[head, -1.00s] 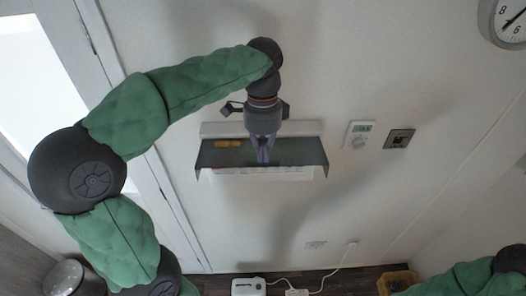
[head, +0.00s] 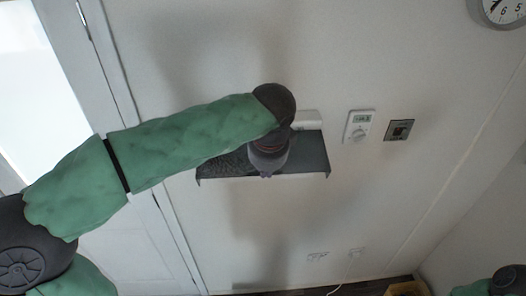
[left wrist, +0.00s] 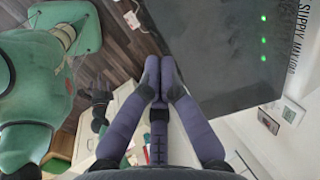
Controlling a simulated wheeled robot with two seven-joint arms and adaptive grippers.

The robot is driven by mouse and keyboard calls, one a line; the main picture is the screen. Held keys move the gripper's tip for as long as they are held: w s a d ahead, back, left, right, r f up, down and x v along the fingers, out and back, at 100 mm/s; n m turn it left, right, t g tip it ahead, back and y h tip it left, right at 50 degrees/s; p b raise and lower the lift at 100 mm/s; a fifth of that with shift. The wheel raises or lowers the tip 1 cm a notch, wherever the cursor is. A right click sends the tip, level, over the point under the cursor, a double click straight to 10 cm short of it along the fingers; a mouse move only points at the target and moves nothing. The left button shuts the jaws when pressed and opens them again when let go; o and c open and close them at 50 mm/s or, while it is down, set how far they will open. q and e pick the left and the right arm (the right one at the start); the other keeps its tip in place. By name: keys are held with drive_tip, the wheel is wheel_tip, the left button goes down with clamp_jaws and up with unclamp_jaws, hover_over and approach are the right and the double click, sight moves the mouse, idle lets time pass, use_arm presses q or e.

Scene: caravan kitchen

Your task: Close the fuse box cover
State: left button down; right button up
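The fuse box cover (head: 312,157) is a dark grey panel on the wall in the head view, standing out from the wall. Part of the white fuse box body (head: 308,119) shows above it. My left gripper (head: 265,172) is in front of the cover's middle and hides part of it. In the left wrist view the cover (left wrist: 225,45) is large at the upper right, with green lights and printed lettering. The purple fingers (left wrist: 160,80) meet at their tips beside its edge, with nothing seen between them; contact is unclear. My right gripper is not visible.
A thermostat (head: 358,126) and a small dark wall panel (head: 399,130) are to the right of the fuse box. A clock (head: 503,10) hangs at the upper right. A door (head: 140,240) is at the left. The wall below the box is mostly clear.

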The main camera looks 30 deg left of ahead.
use_arm(q)
drive_tip(key=w+a+f+t+y+b, duration=0.2)
drive_tip(key=f+b, duration=0.7)
drive_tip(key=b, duration=0.5)
drive_tip(key=w+a+f+t+y+b, duration=0.1)
drive_tip(key=w+f+t+y+b, duration=0.2)
drive_tip(key=b, duration=1.2)
drive_tip(key=shift+w+a+f+t, duration=0.5)
drive_tip(key=shift+f+t, duration=1.2)
drive_tip(key=shift+f, duration=1.7)
drive_tip(key=shift+w+d, duration=0.1)
